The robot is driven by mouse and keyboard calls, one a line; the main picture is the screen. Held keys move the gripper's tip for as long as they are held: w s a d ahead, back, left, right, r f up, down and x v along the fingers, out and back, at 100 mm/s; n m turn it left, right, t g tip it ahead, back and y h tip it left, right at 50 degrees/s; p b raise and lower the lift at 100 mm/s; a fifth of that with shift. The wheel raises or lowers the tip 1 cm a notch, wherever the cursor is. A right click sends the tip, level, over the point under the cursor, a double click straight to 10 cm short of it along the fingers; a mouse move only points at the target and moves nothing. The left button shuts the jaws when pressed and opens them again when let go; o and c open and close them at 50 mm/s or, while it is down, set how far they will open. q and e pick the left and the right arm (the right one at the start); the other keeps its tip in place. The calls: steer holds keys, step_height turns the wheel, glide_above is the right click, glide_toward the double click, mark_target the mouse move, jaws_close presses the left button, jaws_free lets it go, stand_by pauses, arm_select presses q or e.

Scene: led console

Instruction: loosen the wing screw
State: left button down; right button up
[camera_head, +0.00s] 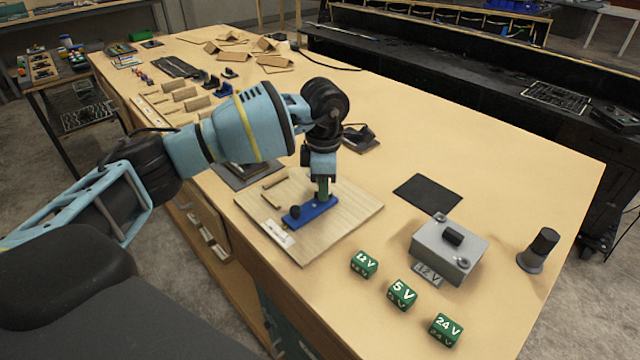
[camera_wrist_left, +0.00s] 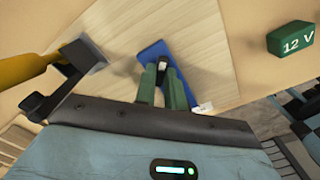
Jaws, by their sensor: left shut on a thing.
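A blue plate (camera_head: 298,219) lies on a light wooden board (camera_head: 345,222), with a dark knob-like piece (camera_head: 295,211) upright near its left end. My left gripper (camera_head: 323,197) points down at the plate's other end. In the left wrist view, its green fingers (camera_wrist_left: 163,72) are shut on a small dark and grey piece, which seems to be the wing screw. The fingers cover most of this piece, and its turn angle cannot be told. The blue plate (camera_wrist_left: 151,50) shows behind the fingers. My right gripper is out of view.
Green cubes marked 12 V (camera_head: 364,264), 5 V (camera_head: 402,295) and 24 V (camera_head: 445,329) stand at the front. A grey box (camera_head: 432,240) and dark cylinder (camera_head: 541,246) stand right. A black mat (camera_head: 428,194) lies behind the box.

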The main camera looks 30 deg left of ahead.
arm_select(q)
steer(key=n, duration=0.2)
steer(key=n+p, duration=0.1)
steer(key=shift+s+f+n, duration=0.15)
steer(key=shift+f+n, duration=0.05)
steer(key=shift+n, duration=0.2)
steer(key=n, duration=0.4)
steer(key=shift+f+n+p, duration=0.3)
steer(key=shift+n+p, duration=0.1)
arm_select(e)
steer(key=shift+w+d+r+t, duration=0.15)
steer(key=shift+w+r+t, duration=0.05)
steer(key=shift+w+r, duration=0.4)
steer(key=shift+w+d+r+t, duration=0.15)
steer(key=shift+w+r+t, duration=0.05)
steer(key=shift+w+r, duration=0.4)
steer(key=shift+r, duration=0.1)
arm_select(q)
steer(key=c, duration=1.5)
jaws_free()
steer(key=shift+a+r, duration=0.1)
steer(key=shift+r, duration=0.05)
steer(key=shift+o, duration=0.2)
steer(key=shift+r, duration=0.15)
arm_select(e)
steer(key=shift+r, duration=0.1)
